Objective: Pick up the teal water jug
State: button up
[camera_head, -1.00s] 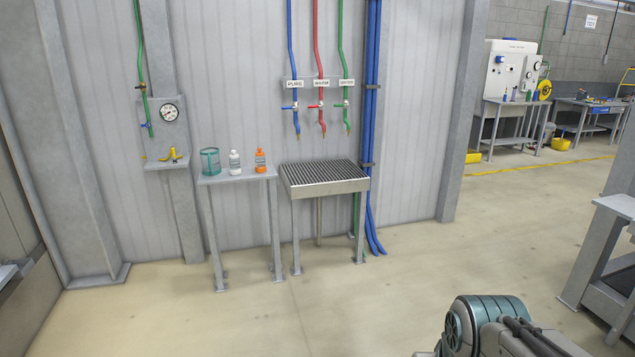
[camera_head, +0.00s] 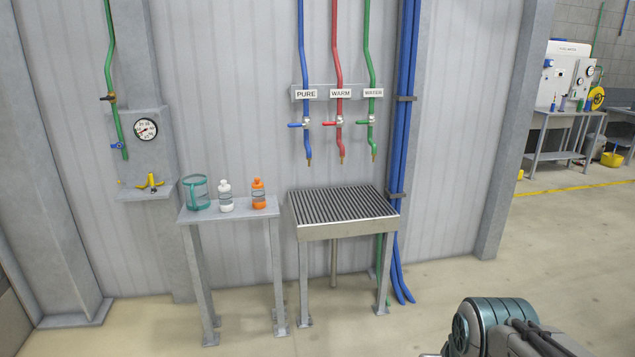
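The teal water jug (camera_head: 197,193) stands upright at the left end of a small grey table (camera_head: 228,215) against the wall. It looks see-through, with a teal rim and a handle on its left side. A white bottle (camera_head: 225,197) and an orange bottle (camera_head: 259,194) stand to its right on the same table. Part of my arm shows at the lower right, well apart from the jug. My gripper is out of view.
A slatted drain stand (camera_head: 345,230) is right of the table, under blue, red and green taps (camera_head: 339,123). A gauge (camera_head: 146,129) and a small shelf with a yellow item (camera_head: 151,184) are on the left. The floor in front is clear.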

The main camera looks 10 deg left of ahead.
aim_at(196, 185)
jog(key=u, duration=0.2)
jog(key=i, duration=1.55)
jog(key=u, duration=0.95)
jog(key=i, duration=1.65)
jog(key=u, duration=0.95)
jog(key=i, duration=0.7)
jog(key=u, duration=0.2)
